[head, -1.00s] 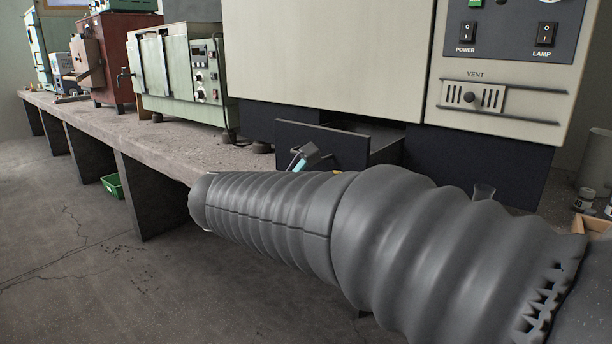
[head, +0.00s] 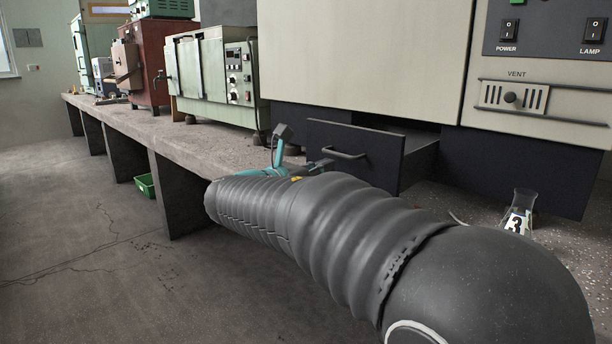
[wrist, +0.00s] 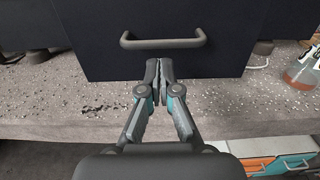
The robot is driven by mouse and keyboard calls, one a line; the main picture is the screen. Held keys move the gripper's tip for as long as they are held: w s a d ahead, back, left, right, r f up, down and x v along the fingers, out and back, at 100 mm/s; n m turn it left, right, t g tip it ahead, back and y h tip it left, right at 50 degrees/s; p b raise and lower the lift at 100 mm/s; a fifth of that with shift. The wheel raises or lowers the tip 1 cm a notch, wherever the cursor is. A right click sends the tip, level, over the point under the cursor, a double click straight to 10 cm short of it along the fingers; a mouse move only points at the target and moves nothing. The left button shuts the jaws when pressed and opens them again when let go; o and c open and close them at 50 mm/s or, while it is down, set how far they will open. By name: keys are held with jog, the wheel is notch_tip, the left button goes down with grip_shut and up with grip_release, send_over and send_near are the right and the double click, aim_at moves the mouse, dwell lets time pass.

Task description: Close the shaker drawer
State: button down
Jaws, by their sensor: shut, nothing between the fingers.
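The shaker drawer (head: 368,160) is a dark front with a black bar handle, below the large cream cabinet (head: 365,50). It stands pulled out, with its side wall and part of its open top showing behind the front. In the wrist view the drawer front (wrist: 105,55) fills the upper middle, with the handle (wrist: 163,42) across it. My gripper (wrist: 158,72) is shut and empty, its fingertips just below the handle and before the front. I cannot tell whether they touch it. In the head view my arm partly hides the gripper, which is near the drawer's left side.
A flask (head: 519,212) marked 3 stands on the bench to the right of the drawer; it holds orange-brown liquid in the wrist view (wrist: 304,68). A green oven-like box (head: 212,80) stands further left on the bench (head: 180,140). A green bin (head: 146,186) sits beneath.

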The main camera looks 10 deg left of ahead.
aim_at(345, 160)
jog(key=shift+x, duration=2.35)
